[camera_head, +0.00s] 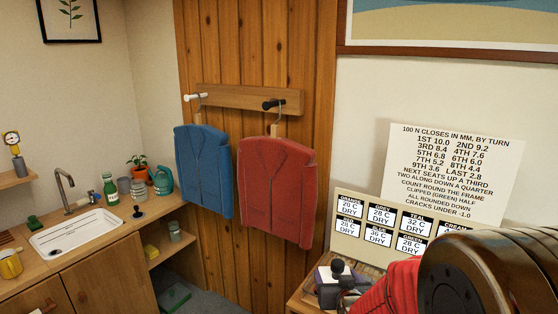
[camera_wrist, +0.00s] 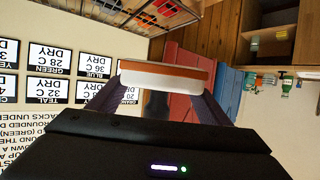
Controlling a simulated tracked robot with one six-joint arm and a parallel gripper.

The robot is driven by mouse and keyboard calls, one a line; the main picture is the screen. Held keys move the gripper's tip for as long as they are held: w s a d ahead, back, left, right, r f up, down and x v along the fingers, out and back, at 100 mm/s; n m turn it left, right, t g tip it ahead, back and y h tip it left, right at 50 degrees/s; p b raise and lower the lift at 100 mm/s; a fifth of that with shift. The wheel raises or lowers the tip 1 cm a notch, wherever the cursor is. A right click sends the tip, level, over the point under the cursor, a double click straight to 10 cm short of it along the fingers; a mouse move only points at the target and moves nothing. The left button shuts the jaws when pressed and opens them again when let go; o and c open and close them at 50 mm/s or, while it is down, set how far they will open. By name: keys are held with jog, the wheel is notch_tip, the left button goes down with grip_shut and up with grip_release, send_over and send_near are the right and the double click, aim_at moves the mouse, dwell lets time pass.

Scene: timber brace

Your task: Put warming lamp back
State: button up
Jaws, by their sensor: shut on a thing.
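My gripper (camera_wrist: 168,90) shows in the wrist view, its two dark purple fingers closed on the ends of a white block with an orange-brown face (camera_wrist: 165,76). I cannot tell for certain whether this block is the warming lamp. It is held clear in front of the wrist, with nothing seen touching it except the fingers. In the head view my arm fills the lower right, and the gripper and the held block cannot be made out there. No other lamp can be clearly made out.
A card board with temperatures (camera_head: 400,235) stands at the right, under a text sheet (camera_head: 452,170). A dark knobbed device (camera_head: 337,280) sits on a wooden bench (camera_head: 300,300). Blue (camera_head: 203,170) and red (camera_head: 277,190) jackets hang from pegs. A sink (camera_head: 75,232) is left.

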dwell(0.3)
jog(key=s+f, duration=0.5)
jog(key=f, duration=0.1)
jog(key=shift+a+f, duration=0.1)
dwell(0.5)
